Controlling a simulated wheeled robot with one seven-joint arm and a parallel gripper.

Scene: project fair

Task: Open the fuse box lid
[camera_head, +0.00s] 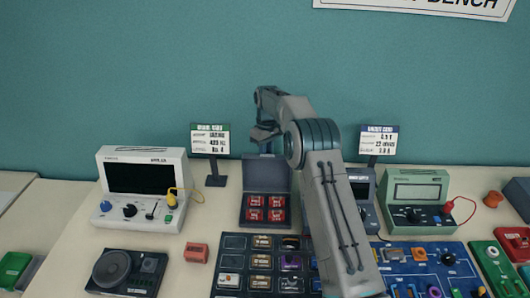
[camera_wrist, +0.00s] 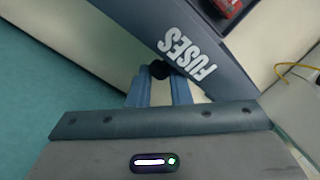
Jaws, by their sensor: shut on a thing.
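The fuse box (camera_head: 245,221) is a dark grey case on the bench with several red fuses (camera_head: 266,207) showing inside. Its lid (camera_head: 265,172) stands raised, about upright, at the box's back edge. In the wrist view the lid (camera_wrist: 225,85) crosses the picture at a slant with white letters FUSES on it. My gripper (camera_head: 264,134) is at the lid's top edge in the head view. In the wrist view my gripper (camera_wrist: 159,88) has its blue-grey fingers shut on a small black knob (camera_wrist: 160,69) at the lid's edge. The fingertips are partly hidden by the knob and lid.
A white oscilloscope-like device (camera_head: 145,185) stands left of the box, with a small sign (camera_head: 210,142) behind. A green meter (camera_head: 415,199) stands to the right. A dark panel of parts (camera_head: 232,243) lies in front. My arm covers part of the bench. A teal wall is behind.

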